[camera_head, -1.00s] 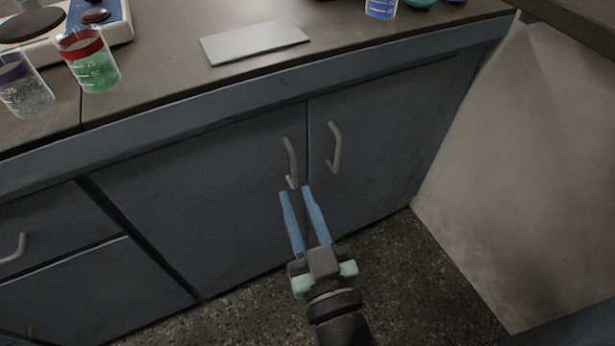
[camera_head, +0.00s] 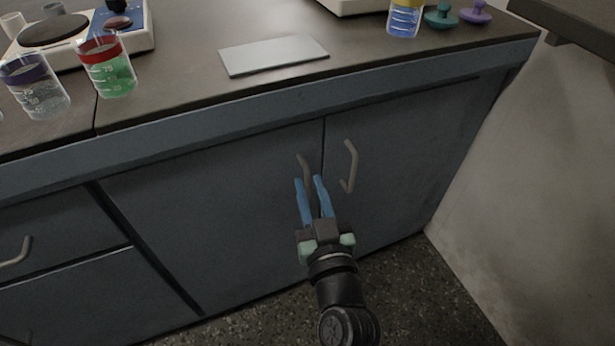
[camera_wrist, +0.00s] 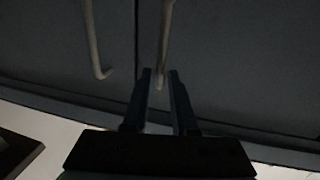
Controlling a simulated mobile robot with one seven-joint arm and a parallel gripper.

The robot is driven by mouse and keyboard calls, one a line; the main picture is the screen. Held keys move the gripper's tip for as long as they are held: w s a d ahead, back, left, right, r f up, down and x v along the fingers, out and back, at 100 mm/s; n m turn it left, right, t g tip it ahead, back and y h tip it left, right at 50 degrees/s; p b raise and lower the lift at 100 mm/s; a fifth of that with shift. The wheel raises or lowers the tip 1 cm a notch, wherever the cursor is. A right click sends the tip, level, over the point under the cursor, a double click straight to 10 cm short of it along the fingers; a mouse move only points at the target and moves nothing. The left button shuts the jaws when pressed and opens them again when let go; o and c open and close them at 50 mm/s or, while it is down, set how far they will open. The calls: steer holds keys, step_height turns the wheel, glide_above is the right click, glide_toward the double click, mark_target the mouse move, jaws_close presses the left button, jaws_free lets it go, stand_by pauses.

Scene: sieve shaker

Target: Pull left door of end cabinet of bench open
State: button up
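The left door (camera_head: 210,220) of the end cabinet is a dark blue-grey panel, closed flush with the right door (camera_head: 400,170). Its metal bar handle (camera_head: 302,160) stands near its right edge. My gripper (camera_head: 309,181) has blue fingers, open, one on either side of the lower part of this handle. In the wrist view the left door's handle (camera_wrist: 164,45) runs down between the dark fingertips (camera_wrist: 160,75), with small gaps showing beside it. The right door's handle (camera_wrist: 92,40) is left of the fingers there. The lower handle is partly hidden in the head view.
The right door's handle (camera_head: 350,165) is close to my gripper. The bench top (camera_head: 190,95) overhangs above, with a flat grey plate (camera_head: 273,55), a red-rimmed beaker (camera_head: 108,68) and a purple-rimmed beaker (camera_head: 35,88). A pale wall (camera_head: 540,180) stands at right. Speckled floor (camera_head: 420,290) is clear.

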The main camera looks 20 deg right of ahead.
steer(key=shift+w+d, duration=0.2)
steer(key=shift+w, duration=1.15)
jaws_close()
stand_by(0.5)
